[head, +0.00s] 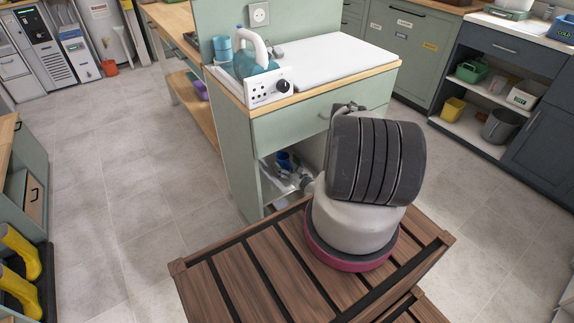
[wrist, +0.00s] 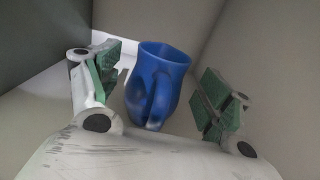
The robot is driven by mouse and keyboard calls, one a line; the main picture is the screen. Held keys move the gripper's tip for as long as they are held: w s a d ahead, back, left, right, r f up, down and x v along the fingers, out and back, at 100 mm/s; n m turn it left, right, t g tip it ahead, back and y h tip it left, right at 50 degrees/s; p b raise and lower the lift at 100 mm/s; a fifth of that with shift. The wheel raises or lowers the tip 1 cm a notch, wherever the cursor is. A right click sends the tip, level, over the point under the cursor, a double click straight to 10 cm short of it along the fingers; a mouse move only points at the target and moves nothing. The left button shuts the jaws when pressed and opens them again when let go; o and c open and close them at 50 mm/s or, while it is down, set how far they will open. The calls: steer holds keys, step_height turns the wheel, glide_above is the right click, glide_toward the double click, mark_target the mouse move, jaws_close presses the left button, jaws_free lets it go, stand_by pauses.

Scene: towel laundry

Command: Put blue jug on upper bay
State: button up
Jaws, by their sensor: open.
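The blue jug (wrist: 153,82) stands upright inside a pale-walled bay, its handle turned toward the wrist camera. It shows in the head view (head: 284,160) as a small blue shape in the open bay of the green cabinet (head: 233,145), below the drawer. My gripper (wrist: 161,92) is open, with one green-padded finger at either side of the jug in the wrist view. I cannot tell whether the fingertips reach past it or touch it. My arm hides much of the bay in the head view, so I cannot tell which bay is the upper one.
The bay's side walls are close around my gripper. On the counter above stand a teal jug with a white handle (head: 245,55), a white control box (head: 269,87) and blue cups (head: 222,48). Open floor (head: 120,180) lies to the left.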

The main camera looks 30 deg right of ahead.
steer(key=s, duration=1.2)
steer(key=shift+d, duration=0.2)
steer(key=shift+s+r, duration=0.1)
